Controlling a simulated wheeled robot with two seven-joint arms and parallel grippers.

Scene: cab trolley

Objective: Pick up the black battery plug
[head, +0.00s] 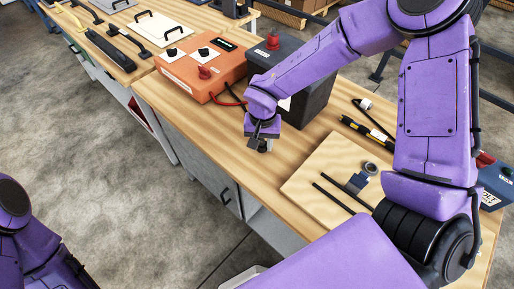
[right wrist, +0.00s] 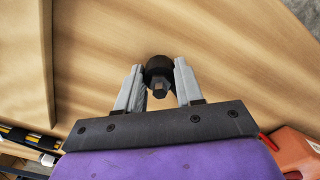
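The black battery plug (right wrist: 159,70) is a round black cap with a hexagonal stub, seen between my fingertips in the right wrist view. In the head view it is a small dark shape (head: 265,147) under my right gripper (head: 261,138). The two grey fingers of my right gripper (right wrist: 159,76) stand one on each side of the plug. The cap fills the gap at the fingertips, but I cannot tell if the fingers press on it. Whether the plug rests on the wood or hangs above it is unclear. My left gripper is not in view.
A dark battery (head: 310,98) and an orange box (head: 190,77) with knobs and cables stand behind the gripper on the wooden worktop (head: 205,127). A pale board (head: 312,170) with rods and a small part lies to the right. The worktop's front edge is close by.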

